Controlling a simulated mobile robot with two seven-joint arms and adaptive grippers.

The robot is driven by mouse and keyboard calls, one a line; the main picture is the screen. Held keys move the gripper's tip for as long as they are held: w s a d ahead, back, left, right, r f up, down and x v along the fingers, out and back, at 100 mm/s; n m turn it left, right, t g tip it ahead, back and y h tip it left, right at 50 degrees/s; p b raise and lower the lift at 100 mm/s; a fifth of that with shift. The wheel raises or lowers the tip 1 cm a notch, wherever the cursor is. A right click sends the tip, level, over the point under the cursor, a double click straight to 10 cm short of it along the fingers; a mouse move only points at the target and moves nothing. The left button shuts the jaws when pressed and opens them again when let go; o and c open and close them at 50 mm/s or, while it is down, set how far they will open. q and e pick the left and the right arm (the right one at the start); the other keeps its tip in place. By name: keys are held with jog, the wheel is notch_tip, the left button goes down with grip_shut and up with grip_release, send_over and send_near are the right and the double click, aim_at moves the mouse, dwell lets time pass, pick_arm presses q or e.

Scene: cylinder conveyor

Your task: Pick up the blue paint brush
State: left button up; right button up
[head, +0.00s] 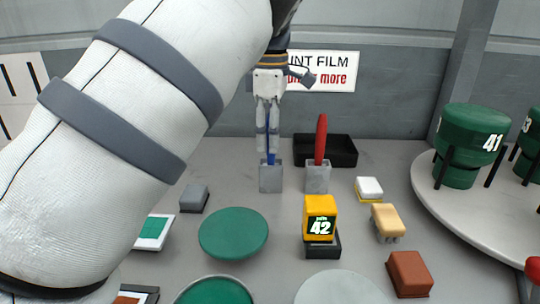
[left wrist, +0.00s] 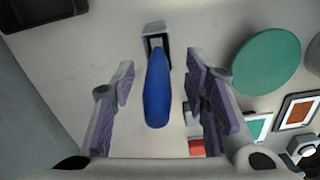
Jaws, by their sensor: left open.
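The blue paint brush (head: 271,147) stands upright in a small grey holder (head: 271,180) at the back of the table. In the left wrist view the blue brush (left wrist: 156,92) lies between the two purple-padded fingers, with the grey holder (left wrist: 155,32) beyond it. My left gripper (head: 267,150) is at the brush in the head view, with its fingers on either side of the handle. The left wrist view shows the left gripper (left wrist: 162,98) open, with gaps on both sides of the brush. My right gripper is not in view.
A red brush (head: 321,138) stands in a second grey holder (head: 318,179) just to the right. A black tray (head: 340,151) lies behind. A green disc (head: 234,233), a yellow "42" block (head: 320,214) and several small blocks lie nearer. A round white platform (head: 440,199) is at right.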

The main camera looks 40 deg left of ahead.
pick_arm(q)
notch_tip(320, 180, down, 3)
jog(key=shift+w+r, duration=0.1)
grip_shut()
jog(key=shift+r, duration=0.15)
notch_tip(320, 180, up, 10)
jog(key=shift+f, duration=0.1)
